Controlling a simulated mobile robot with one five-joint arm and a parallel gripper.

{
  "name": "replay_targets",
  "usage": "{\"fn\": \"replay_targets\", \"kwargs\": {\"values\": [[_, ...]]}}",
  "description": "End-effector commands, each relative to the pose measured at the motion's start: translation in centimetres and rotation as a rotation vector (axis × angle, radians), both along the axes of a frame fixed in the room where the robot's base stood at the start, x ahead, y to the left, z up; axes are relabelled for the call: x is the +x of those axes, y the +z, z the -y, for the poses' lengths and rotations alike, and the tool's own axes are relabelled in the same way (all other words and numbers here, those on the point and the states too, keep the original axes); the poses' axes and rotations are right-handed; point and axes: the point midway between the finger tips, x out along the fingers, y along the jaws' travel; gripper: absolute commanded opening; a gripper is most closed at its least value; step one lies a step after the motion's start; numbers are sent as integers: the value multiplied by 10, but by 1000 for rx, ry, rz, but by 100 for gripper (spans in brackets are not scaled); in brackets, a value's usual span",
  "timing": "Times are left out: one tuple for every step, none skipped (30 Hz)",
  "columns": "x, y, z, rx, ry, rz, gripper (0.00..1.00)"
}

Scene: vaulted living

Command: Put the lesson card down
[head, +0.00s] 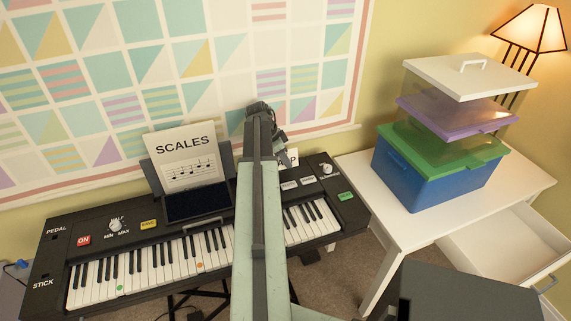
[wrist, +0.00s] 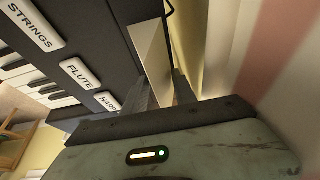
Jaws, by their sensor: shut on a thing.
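My gripper (head: 278,148) is above the back edge of the keyboard, right of the music stand, partly hidden by my arm. In the wrist view my gripper (wrist: 163,92) is shut on a thin pale card, the lesson card (wrist: 152,42), seen nearly edge-on. In the head view a white piece of the lesson card (head: 293,157) shows beside the gripper, with a letter P visible. The rest of its face is hidden. The card is close to the keyboard's back edge; I cannot tell whether it touches.
The black keyboard (head: 55,262) spans the front. A SCALES sheet (head: 188,165) stands on its music stand (head: 222,160). A patterned hanging (head: 200,60) covers the wall behind. At right, stacked bins (head: 425,180) sit on a white desk (head: 390,220) with an open drawer (head: 500,255).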

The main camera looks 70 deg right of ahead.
Motion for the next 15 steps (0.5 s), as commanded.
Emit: {"fn": "replay_targets", "kwargs": {"values": [[0,0,0,1,0,2,0],[0,1,0,1,0,2,0],[0,1,0,2,-1,1,0],[0,1,0,2,0,1,0],[0,1,0,2,-1,1,38],[0,1,0,2,-1,1,50],[0,2,0,1,-1,2,55],[0,2,0,2,-1,1,55],[-1,2,0,1,-1,2,55],[-1,2,0,2,-1,1,55],[-1,2,0,2,-1,1,55],[-1,2,0,2,-1,1,55],[-1,2,0,2,-1,1,55],[-1,2,0,2,-1,1,55],[-1,2,0,2,-1,1,55]]}}
